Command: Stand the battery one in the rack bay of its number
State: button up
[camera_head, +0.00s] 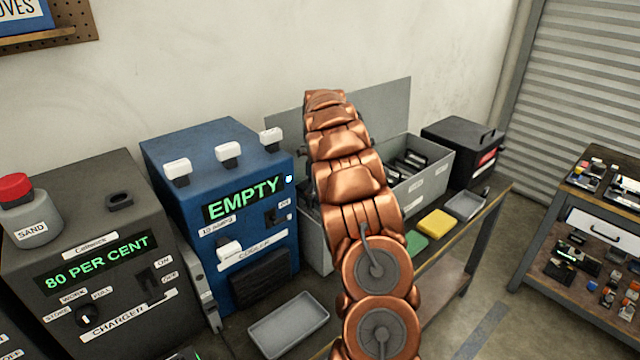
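My copper-coloured arm rises through the middle of the view and bends away toward the back wall. My gripper is not visible; it is hidden beyond the arm. A grey open-topped box (432,178) with small white labels stands behind and right of the arm, partly covered by it. Several dark upright pieces show inside; I cannot tell whether they are batteries or bay dividers. No battery marked one can be made out, and no bay number is readable.
A blue cooler (215,165) reading EMPTY and a dark charger (75,250) reading 80 PER CENT stand left. A grey tray (289,325), yellow block (437,223), green block (415,243), small grey tray (466,206) and black case (465,150) sit on the bench. A cluttered cart (570,205) stands right.

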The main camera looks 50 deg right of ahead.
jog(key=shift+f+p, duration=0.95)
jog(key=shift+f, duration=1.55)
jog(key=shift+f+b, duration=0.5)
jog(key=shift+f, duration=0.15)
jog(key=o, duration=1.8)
